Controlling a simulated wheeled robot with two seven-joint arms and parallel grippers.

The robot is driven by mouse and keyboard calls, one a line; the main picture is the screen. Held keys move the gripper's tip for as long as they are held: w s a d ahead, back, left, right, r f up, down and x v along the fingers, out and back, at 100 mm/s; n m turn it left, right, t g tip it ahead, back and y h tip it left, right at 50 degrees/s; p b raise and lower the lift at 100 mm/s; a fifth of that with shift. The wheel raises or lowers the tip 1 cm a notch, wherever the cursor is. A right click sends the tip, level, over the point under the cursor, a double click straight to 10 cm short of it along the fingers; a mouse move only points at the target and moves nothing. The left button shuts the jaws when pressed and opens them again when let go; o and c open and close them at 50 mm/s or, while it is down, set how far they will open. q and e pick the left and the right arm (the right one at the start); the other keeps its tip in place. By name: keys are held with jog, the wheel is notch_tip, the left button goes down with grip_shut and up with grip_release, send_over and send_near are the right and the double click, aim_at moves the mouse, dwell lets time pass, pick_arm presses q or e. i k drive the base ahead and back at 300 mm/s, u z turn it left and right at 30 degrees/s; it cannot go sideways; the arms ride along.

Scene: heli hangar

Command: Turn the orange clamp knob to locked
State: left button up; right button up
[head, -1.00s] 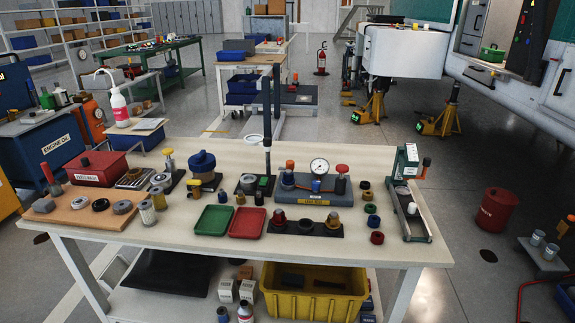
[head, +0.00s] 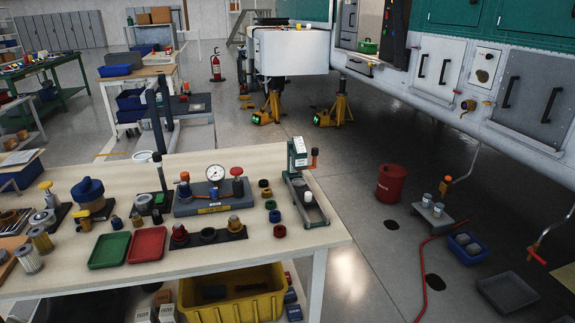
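A small orange knob (head: 184,176) tops the left post of the grey gauge block (head: 212,196), which stands on the workbench (head: 262,235) beside a round dial gauge (head: 214,172) and a red knob (head: 237,171). Another orange-red knob or handle (head: 314,153) sits at the right of the upright green-and-white fixture (head: 297,152) at the bench's right end. I cannot tell which of these is the clamp knob, or whether either is locked. Neither of my grippers is in view.
Red (head: 147,245) and green (head: 109,250) trays and loose rings lie on the bench. A yellow bin (head: 234,296) is below. Right of the bench is open floor, with a red can (head: 390,183) and a red hose (head: 421,277). The helicopter (head: 430,75) stands behind.

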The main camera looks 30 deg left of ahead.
aim_at(184, 175)
jog(key=z, duration=0.55)
jog(key=i, duration=1.6)
jog(key=u, duration=3.9)
